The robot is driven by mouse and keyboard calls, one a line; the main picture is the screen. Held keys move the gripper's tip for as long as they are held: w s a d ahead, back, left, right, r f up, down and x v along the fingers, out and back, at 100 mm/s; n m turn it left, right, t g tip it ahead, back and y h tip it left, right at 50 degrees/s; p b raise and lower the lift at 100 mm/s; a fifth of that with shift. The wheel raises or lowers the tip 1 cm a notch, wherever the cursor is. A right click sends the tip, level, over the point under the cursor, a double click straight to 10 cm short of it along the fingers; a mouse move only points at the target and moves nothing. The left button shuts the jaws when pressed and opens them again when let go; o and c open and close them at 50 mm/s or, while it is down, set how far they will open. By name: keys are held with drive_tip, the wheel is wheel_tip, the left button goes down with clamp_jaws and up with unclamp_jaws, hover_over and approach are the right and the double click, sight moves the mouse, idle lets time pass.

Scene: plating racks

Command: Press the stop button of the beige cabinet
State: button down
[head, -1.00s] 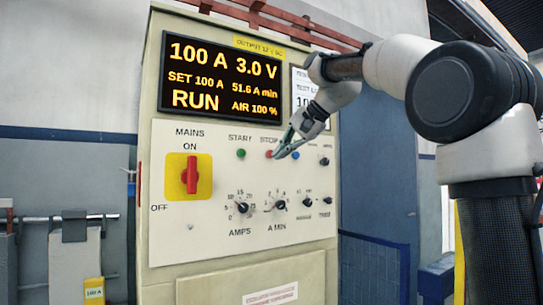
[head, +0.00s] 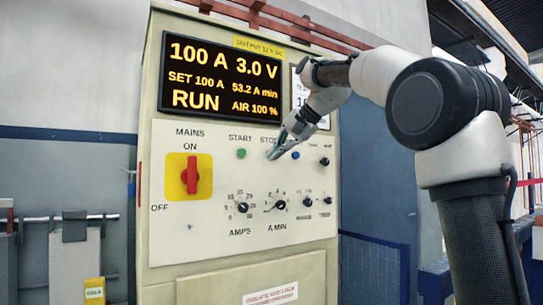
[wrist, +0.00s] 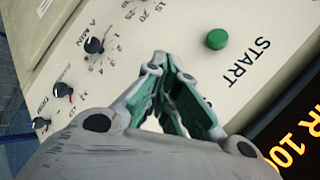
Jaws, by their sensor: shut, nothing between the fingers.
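The beige cabinet (head: 160,240) stands in front of me, its display (head: 220,80) reading RUN, 100 A and 3.0 V. Below it, the white panel carries the STOP label (head: 268,140), partly covered by my gripper. My gripper (head: 271,156) is shut and empty, its tips in front of the spot under that label. The stop button itself is hidden behind the fingers in both views. I cannot tell whether the tips touch it. In the wrist view, the shut fingers (wrist: 168,62) point at the panel, beside the green start button (wrist: 217,39).
The green start button (head: 241,154) is left of my fingertips and a blue button (head: 295,155) is right. The red mains switch (head: 191,175) on its yellow plate is further left. Dials, such as the A MIN knob (head: 281,206), sit below. A blue mesh barrier (head: 370,268) stands at right.

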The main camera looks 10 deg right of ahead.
idle(0.8)
drive_tip(key=shift+w+a, duration=0.1)
drive_tip(key=shift+w, duration=0.3)
drive_tip(key=shift+w+a, duration=0.15)
drive_tip(key=shift+w, duration=0.3)
idle(0.7)
idle(0.3)
drive_tip(key=shift+s+d, duration=0.25)
drive_tip(key=shift+s, duration=0.6)
drive_tip(key=s, duration=0.1)
drive_tip(key=s+d, duration=0.1)
drive_tip(key=s, duration=0.2)
drive_tip(key=shift+s+d, duration=0.3)
drive_tip(key=shift+s, duration=0.1)
idle(0.5)
